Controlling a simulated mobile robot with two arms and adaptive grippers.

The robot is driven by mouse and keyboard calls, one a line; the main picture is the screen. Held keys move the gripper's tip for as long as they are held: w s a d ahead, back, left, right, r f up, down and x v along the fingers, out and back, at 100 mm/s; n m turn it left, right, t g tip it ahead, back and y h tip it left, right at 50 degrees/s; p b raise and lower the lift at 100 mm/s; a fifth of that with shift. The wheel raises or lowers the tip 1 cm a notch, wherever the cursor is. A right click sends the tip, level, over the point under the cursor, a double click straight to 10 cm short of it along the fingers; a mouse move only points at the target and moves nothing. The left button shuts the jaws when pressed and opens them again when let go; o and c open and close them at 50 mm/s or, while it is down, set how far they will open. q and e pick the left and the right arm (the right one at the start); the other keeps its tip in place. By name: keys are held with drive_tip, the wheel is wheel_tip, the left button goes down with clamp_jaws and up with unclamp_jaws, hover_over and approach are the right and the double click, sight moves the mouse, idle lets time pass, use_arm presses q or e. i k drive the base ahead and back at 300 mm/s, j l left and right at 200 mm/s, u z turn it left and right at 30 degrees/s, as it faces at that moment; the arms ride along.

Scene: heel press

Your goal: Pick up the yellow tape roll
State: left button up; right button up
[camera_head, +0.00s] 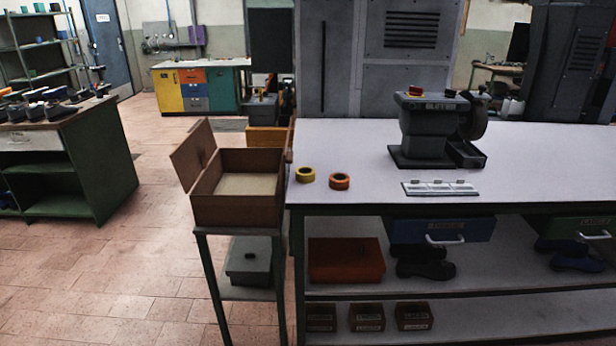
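The yellow tape roll (305,175) lies flat at the left end of the white-topped workbench (350,145). An orange tape roll (339,181) lies just to its right, with a small gap between them. Both rolls show their dark centre holes and nothing covers them. Neither of my grippers is in view.
An open brown box (237,208) with its lid tilted up stands on a small stand left of the bench. A grey machine (427,130) and a white labelled strip (440,188) are on the bench to the right. The bench's front left is clear.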

sight(304, 175)
drive_tip(key=i+j, duration=0.1)
drive_tip(key=i, duration=0.35)
drive_tip(key=i+j, duration=0.15)
drive_tip(key=i, duration=0.3)
